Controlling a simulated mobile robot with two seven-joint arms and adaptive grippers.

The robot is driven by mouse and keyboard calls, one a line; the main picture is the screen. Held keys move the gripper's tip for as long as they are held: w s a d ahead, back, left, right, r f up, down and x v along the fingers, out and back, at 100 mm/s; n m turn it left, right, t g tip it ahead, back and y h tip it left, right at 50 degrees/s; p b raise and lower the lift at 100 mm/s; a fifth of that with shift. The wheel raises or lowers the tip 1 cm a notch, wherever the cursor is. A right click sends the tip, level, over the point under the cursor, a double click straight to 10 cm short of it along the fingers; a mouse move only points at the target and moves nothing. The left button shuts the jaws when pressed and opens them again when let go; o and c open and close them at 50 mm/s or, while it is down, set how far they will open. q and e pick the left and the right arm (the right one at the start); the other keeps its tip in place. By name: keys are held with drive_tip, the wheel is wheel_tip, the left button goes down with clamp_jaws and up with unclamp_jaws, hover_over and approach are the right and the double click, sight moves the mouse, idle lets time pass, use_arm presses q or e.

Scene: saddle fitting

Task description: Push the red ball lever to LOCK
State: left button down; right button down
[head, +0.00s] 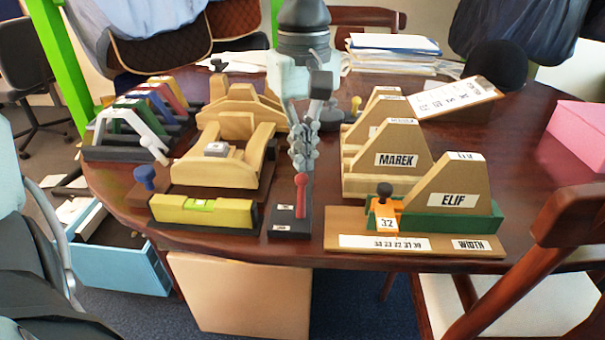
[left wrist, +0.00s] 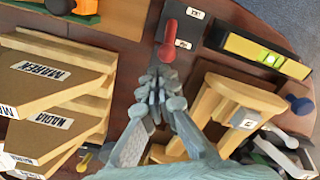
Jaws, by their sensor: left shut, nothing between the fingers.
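The red ball lever (head: 301,195) stands on a dark base plate (head: 286,222) with two small white labels, near the table's front edge. It also shows in the left wrist view (left wrist: 170,35). The label words are too small to read. My left gripper (head: 302,165) is shut and empty, on the far side of the lever, with its fingertips close to the red ball. In the left wrist view the shut fingertips (left wrist: 155,80) are just below the ball. I cannot tell whether they touch it. My right gripper is in neither view.
A yellow spirit level (head: 206,214) and a wooden saddle form (head: 215,165) stand left of the lever. At right are a width gauge board (head: 385,250) and named wooden wedges (head: 452,200). A narrow strip of bare table runs beside the lever plate.

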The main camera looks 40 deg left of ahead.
sight(303, 176)
use_arm(q)
drive_tip(key=shift+f+b, duration=0.7)
drive_tip(key=shift+f, duration=0.1)
drive_tip(key=shift+s+d, duration=0.1)
idle(0.4)
drive_tip(key=shift+s+d+b, duration=0.3)
drive_tip(key=shift+s+d, duration=0.2)
drive_tip(key=shift+s, duration=0.35)
drive_tip(key=shift+s+d+b, duration=0.25)
drive_tip(key=shift+s+d, duration=0.25)
drive_tip(key=shift+s, duration=0.3)
drive_tip(key=shift+w, duration=0.1)
drive_tip(key=shift+w+a, duration=0.3)
drive_tip(key=shift+w, duration=0.15)
drive_tip(key=shift+r+p, duration=2.35)
drive_tip(key=shift+r, duration=1.25)
drive_tip(key=shift+f, duration=0.1)
